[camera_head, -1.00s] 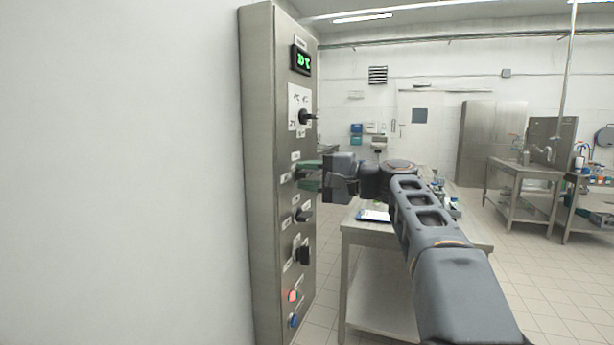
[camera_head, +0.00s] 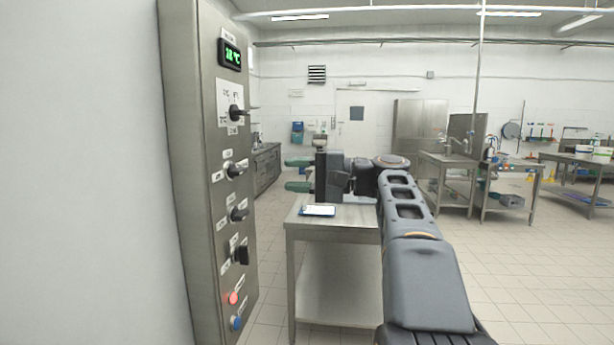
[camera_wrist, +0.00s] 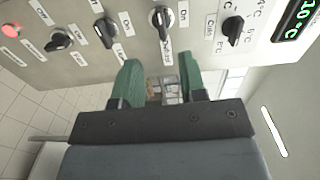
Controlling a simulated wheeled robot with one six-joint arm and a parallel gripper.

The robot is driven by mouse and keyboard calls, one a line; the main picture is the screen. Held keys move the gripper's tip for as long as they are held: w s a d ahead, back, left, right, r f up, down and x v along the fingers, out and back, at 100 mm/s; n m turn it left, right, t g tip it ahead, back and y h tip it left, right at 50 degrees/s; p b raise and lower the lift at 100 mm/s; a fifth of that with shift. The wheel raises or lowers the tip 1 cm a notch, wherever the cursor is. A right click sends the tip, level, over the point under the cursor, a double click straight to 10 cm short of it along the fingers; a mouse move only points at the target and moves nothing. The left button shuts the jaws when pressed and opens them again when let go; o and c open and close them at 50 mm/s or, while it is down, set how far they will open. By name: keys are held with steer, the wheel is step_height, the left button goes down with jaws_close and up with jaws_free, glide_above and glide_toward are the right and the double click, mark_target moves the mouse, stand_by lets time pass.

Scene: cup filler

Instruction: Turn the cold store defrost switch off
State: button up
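A steel control panel (camera_head: 190,130) stands at the left. Three black switches sit on it: an upper one (camera_head: 234,170), a middle one (camera_head: 239,214) and a lower one (camera_head: 240,255). In the wrist view they run from right (camera_wrist: 162,18) through middle (camera_wrist: 105,30) to left (camera_wrist: 60,40).
The panel also has a green display (camera_head: 230,53), a black dial (camera_head: 236,112), a red button (camera_head: 232,298) and a blue button (camera_head: 236,323). A steel table (camera_head: 335,226) with a clipboard (camera_head: 317,210) stands beyond my gripper. Open tiled floor lies to the right.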

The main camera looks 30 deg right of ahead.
steer(key=shift+v, duration=1.2)
